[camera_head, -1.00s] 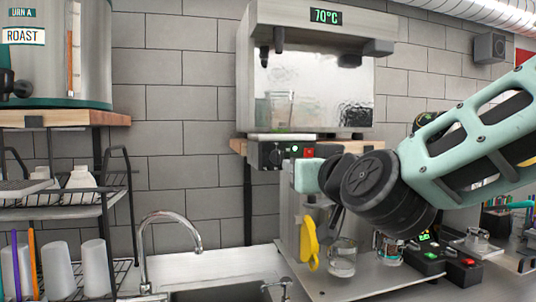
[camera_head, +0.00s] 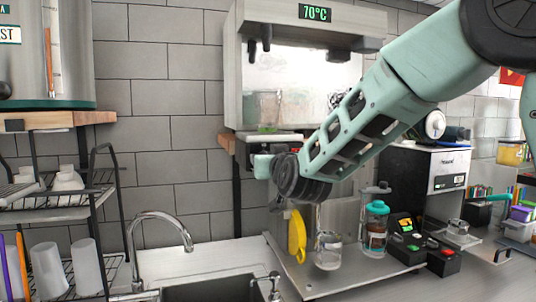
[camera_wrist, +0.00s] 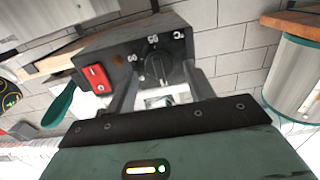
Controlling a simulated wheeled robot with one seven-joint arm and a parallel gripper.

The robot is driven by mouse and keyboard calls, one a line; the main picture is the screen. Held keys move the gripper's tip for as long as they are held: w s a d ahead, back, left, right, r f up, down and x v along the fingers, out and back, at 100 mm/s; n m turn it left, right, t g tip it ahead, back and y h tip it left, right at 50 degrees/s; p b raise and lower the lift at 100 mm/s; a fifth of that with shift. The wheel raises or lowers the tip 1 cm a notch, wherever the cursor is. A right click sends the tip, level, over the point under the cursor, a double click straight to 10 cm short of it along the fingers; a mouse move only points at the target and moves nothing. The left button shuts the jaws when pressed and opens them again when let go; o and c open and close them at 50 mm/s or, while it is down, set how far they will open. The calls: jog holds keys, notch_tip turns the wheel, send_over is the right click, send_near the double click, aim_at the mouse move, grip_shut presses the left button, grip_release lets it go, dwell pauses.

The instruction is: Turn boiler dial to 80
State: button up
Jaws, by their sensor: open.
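The boiler (camera_head: 300,85) hangs on the tiled wall, and its green display (camera_head: 315,13) reads 70°C. In the wrist view, the black control box (camera_wrist: 105,58) carries a round dark dial (camera_wrist: 158,68) with small white marks around it, too blurred to read surely. A red switch (camera_wrist: 96,78) sits left of the dial. My gripper (camera_wrist: 160,88) is open, with one finger on each side of the dial's lower part. I cannot tell whether the fingers touch it. In the head view, my gripper (camera_head: 263,165) and wrist hide most of the control box below the boiler.
A tap (camera_head: 160,225) and sink stand below to the left, beside a rack with cups (camera_head: 50,270). A yellow object (camera_head: 297,237), a glass jar (camera_head: 328,250) and a teal-lidded bottle (camera_head: 376,228) stand below my arm.

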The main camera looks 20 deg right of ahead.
jog(key=shift+w, duration=0.2)
jog(key=c, duration=0.9)
jog(key=shift+c, duration=0.2)
jog(key=shift+f+m+b, duration=0.2)
jog(key=shift+m+b, duration=0.1)
jog(key=shift+b, duration=0.4)
jog(key=shift+d+m+b, duration=0.15)
jog(key=shift+m+b, duration=5.45)
jog(key=shift+b, duration=0.95)
jog(key=shift+r, duration=0.1)
